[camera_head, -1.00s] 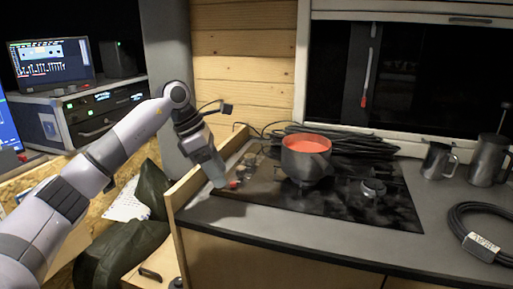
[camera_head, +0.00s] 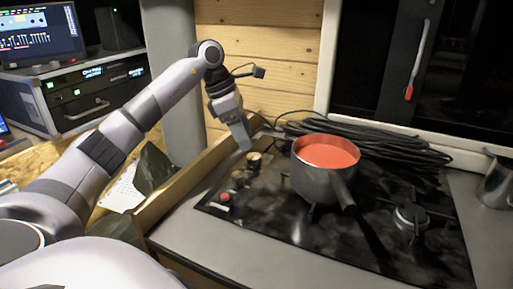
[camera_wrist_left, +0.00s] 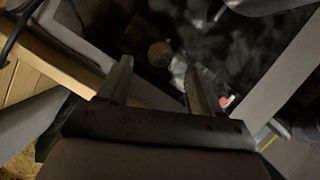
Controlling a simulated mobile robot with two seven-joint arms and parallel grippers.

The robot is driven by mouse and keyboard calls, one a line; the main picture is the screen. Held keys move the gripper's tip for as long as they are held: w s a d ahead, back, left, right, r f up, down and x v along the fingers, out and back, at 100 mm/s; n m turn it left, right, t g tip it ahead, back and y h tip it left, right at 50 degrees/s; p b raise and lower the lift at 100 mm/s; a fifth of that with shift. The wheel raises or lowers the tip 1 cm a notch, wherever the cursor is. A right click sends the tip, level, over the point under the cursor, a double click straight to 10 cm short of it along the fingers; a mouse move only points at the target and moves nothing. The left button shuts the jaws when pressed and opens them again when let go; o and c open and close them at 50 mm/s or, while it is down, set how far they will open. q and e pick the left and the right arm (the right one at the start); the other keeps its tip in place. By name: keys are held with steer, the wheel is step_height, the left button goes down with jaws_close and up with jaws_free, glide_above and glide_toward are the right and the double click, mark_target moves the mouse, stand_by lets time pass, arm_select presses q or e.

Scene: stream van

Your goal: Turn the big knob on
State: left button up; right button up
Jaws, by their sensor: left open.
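The black stove top (camera_head: 290,225) has a small row of controls along its left side. A round knob (camera_head: 254,160), the larger-looking one, stands at the back of the row. A smaller knob (camera_head: 238,177) and a red button (camera_head: 225,197) sit in front of it. My left gripper (camera_head: 244,146) points down just above and beside the back knob. In the left wrist view my open, empty left gripper (camera_wrist_left: 158,68) has a round brownish knob (camera_wrist_left: 160,53) showing between its fingertips; contact cannot be told. The red button (camera_wrist_left: 228,102) shows right of the fingers. My right gripper is not in view.
A grey pot (camera_head: 320,180) with red contents stands on the stove, its handle toward the front. Black cable (camera_head: 390,150) lies coiled behind it. A wooden edge board (camera_head: 205,182) runs along the counter's left side. A bare burner (camera_head: 410,217) is at the right.

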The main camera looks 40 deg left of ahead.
mark_target(255, 155)
arm_select(q)
steer(key=x, duration=0.6)
steer(key=shift+r, duration=0.1)
steer(key=c, duration=1.1)
